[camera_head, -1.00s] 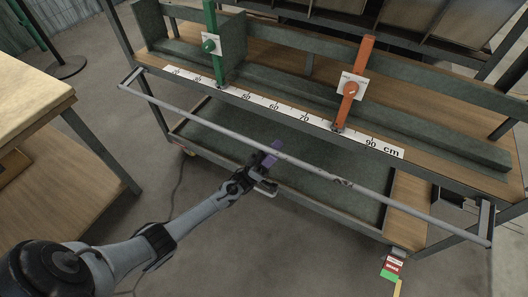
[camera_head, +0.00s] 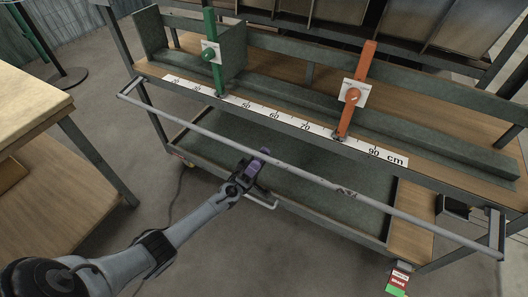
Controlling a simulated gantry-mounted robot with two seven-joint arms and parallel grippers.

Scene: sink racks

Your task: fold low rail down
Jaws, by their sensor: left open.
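The low rail (camera_head: 300,178) is a long grey bar on end brackets along the front of the rack, running from upper left to lower right. It stands out in front of the ruler shelf. My left gripper (camera_head: 258,166) is open, with purple on its fingers, and lies just below and in front of the rail near its middle. It appears close to the bar; I cannot tell whether it touches. My right gripper is not in view.
A green post (camera_head: 211,55) and an orange post (camera_head: 354,92) stand at the ruler strip (camera_head: 290,120). A dark green lower shelf (camera_head: 330,203) lies behind the rail. A wooden table (camera_head: 30,105) stands at the left. The floor between is clear.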

